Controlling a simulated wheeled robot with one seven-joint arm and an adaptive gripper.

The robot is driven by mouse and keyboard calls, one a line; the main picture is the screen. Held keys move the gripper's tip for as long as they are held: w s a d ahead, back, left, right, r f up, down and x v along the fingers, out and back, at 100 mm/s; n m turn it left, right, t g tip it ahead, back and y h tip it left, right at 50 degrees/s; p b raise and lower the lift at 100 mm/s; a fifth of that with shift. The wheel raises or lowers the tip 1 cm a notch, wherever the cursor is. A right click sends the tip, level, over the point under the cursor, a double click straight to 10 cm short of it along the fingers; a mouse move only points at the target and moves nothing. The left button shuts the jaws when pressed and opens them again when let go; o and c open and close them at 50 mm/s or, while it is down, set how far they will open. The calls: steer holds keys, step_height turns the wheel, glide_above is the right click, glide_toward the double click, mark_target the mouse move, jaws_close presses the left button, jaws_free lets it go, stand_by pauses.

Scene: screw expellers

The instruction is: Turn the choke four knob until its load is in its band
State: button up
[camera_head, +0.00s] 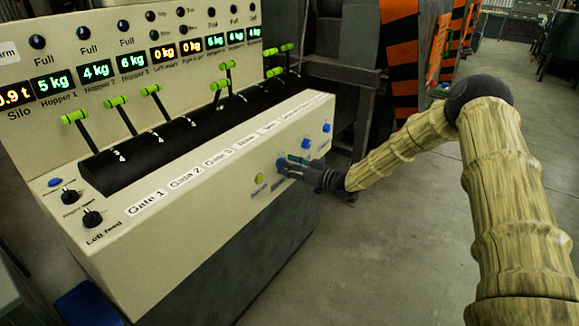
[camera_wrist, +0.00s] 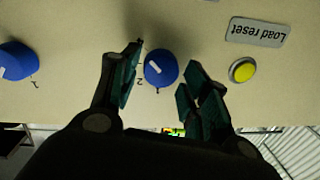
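My gripper (camera_head: 287,163) is at the front face of the control console, by a blue knob (camera_head: 281,162) near the yellow button. In the wrist view this blue knob (camera_wrist: 160,68), with a white pointer line, sits between the two fingers of my gripper (camera_wrist: 161,72). The fingers are open, one on each side. A gap shows at the left finger; the right finger is close to the knob, and I cannot tell whether it touches. Small numbers surround the knob. No readable label marks it as choke four, and I see no readable choke load or band.
The yellow button (camera_wrist: 242,69) is close to the right finger, under a "Load reset" label (camera_wrist: 258,32). Another blue knob (camera_wrist: 15,60) is at left. Two blue knobs (camera_head: 306,143) (camera_head: 326,128) lie further along the console. Green-handled levers (camera_head: 115,102) and weight displays (camera_head: 95,71) are above.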

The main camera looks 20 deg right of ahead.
steer(key=c, duration=0.6)
steer(key=shift+o, duration=0.2)
steer(key=shift+n, duration=0.3)
steer(key=shift+r+n+b, duration=0.1)
steer(key=shift+n+b, duration=1.5)
steer(key=shift+n, duration=2.4)
steer(key=shift+a+h, duration=0.1)
steer(key=shift+h, duration=0.2)
steer(key=o, duration=1)
steer(key=shift+s, duration=0.1)
